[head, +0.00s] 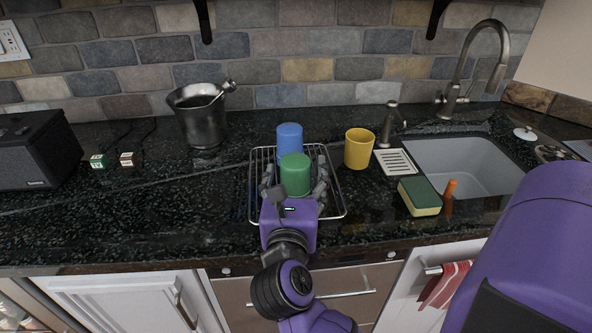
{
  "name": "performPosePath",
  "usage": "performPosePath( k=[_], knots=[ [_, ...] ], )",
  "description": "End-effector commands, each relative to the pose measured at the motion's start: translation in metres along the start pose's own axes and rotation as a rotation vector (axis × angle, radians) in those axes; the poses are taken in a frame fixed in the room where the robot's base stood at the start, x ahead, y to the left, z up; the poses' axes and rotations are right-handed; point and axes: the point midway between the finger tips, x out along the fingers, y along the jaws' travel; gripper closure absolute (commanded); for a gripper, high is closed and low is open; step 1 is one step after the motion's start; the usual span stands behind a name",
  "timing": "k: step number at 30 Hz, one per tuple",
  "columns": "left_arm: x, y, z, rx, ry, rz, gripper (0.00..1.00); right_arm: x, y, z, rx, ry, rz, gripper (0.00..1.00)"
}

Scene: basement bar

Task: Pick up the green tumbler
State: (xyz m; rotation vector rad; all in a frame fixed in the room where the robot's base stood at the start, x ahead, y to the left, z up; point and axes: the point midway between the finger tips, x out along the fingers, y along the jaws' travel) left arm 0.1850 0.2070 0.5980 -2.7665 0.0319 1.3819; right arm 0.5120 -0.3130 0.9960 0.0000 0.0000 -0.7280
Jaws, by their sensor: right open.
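The green tumbler (295,174) stands upright at the front of a wire rack on the dark counter. My right gripper (294,183) reaches in from the front, open, with one finger on each side of the tumbler. The gripper body hides the tumbler's lower part, and I cannot tell whether the fingers touch it. A blue tumbler (289,138) stands just behind the green one. My left gripper is not in view.
The wire rack (335,188) surrounds the tumblers. A yellow cup (358,148) stands close on the right, with a sponge (420,196) and sink (465,166) beyond. A metal bucket (199,117) and black speaker (38,150) stand left. The front-left counter is clear.

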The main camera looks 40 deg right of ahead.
Motion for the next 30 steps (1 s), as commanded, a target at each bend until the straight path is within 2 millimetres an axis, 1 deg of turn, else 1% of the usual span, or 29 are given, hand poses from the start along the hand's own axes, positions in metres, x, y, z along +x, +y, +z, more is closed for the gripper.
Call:
performPosePath(
  k=[3,8,11,21,22,23,30],
  knots=[
    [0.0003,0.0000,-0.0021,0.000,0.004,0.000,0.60,0.0046,0.0002,-0.0001,0.001,0.001,0.001,0.31],
    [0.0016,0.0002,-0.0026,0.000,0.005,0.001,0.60,0.0043,0.0001,-0.0007,0.000,0.001,0.000,0.31],
    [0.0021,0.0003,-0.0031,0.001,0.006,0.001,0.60,0.0042,0.0001,-0.0007,0.000,0.001,0.000,0.43],
    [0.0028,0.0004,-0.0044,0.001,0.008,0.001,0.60,0.0039,0.0001,-0.0006,0.000,0.001,0.000,0.87],
    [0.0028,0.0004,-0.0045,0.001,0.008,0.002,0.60,0.0039,0.0001,0.0000,0.000,0.000,0.001,0.87],
    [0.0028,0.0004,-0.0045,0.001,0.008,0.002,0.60,0.0039,0.0001,0.0000,0.000,0.000,0.001,0.92],
    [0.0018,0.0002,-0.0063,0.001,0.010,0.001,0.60,0.0038,0.0010,0.0019,0.001,0.000,0.001,0.92]
  ],
)
